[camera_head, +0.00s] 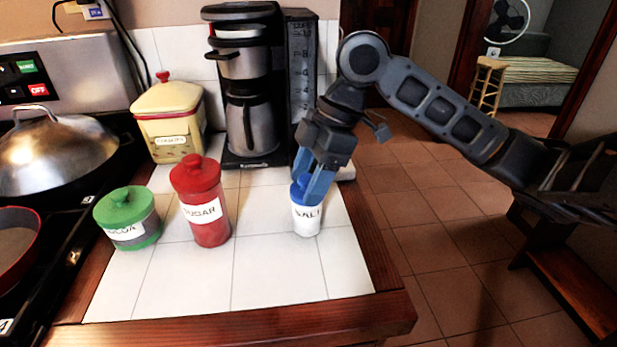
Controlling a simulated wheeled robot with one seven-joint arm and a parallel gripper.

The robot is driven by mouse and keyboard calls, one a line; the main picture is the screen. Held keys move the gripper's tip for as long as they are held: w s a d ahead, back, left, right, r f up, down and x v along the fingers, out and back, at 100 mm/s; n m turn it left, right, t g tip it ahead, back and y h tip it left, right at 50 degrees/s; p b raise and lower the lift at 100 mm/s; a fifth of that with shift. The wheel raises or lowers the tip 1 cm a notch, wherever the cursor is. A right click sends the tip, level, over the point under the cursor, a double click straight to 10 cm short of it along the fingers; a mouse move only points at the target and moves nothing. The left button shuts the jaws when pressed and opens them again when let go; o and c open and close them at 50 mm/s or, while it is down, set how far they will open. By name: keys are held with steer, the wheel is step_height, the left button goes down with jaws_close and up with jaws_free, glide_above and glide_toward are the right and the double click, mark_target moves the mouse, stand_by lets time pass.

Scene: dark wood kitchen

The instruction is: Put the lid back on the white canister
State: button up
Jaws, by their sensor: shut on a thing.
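The white canister (307,222) stands upright near the right edge of the tiled counter, with a dark "SALT" label. A blue lid (300,187) is at its top, partly hidden by my gripper's fingers. My gripper (313,190) points down over the canister, its blue fingers shut on the lid. The lid is at or very near the canister's rim; I cannot tell whether it is fully seated.
A red sugar canister (203,205) and a green-lidded canister (128,220) stand to the left. A yellow box (172,125) and a coffee maker (250,95) stand behind. The stove with a domed pan (52,152) is far left. The front tiles (275,275) are clear.

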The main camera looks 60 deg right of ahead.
stand_by(0.3)
steer(key=o, duration=1.2)
steer(key=shift+o, duration=0.2)
steer(key=shift+r+p, duration=2.6)
steer(key=shift+r, duration=0.95)
steer(key=shift+c, duration=0.5)
jaws_close()
